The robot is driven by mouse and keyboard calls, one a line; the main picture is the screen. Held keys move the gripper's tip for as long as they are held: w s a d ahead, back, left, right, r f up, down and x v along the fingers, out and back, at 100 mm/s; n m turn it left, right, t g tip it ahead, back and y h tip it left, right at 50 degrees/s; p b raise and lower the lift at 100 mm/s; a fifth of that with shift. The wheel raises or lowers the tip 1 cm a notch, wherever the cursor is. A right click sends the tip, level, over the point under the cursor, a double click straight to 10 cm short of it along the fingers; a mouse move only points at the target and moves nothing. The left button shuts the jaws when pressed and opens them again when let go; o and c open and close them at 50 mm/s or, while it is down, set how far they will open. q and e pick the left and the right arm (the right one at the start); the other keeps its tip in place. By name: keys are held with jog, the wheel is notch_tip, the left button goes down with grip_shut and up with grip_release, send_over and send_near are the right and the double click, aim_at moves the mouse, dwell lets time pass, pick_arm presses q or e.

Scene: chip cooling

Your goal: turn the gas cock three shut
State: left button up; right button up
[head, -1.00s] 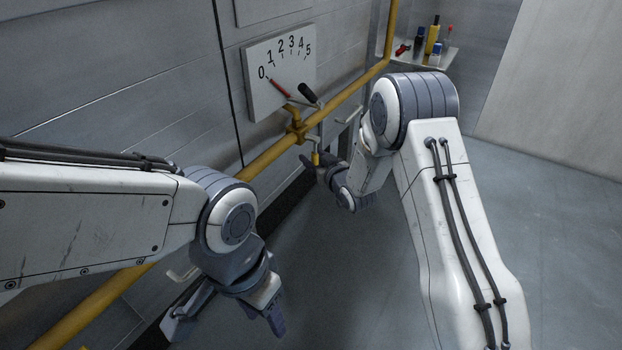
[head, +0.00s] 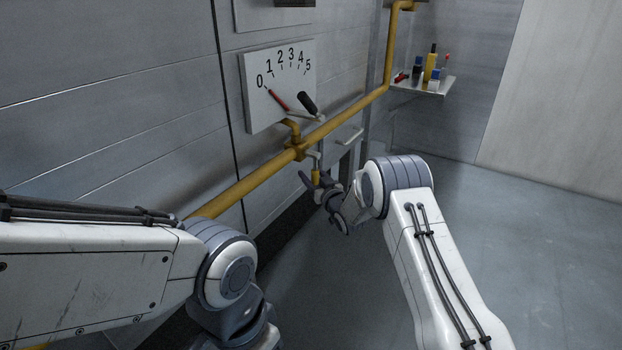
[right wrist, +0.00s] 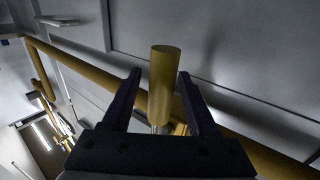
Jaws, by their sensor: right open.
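A yellow cock handle (head: 315,177) hangs below the yellow gas pipe (head: 262,168) on the wall. I see no number on it. My right gripper (head: 320,187) is at the handle. In the right wrist view the handle (right wrist: 164,85) stands between the two dark fingers of the right gripper (right wrist: 160,76), which are apart with a gap on each side. A white dial plate (head: 255,105) numbered 0 to 5 is above the pipe, with a red needle (head: 278,99) pointing near 0. My left gripper's fingers are below the head view's edge.
A black-gripped lever (head: 308,104) sits at the dial's lower right. A grey wall handle (head: 349,136) is right of the cock. The floor at the right is clear.

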jog(key=shift+w+a, duration=0.2)
jog(key=shift+w, duration=0.25)
grip_shut()
dwell(1.2)
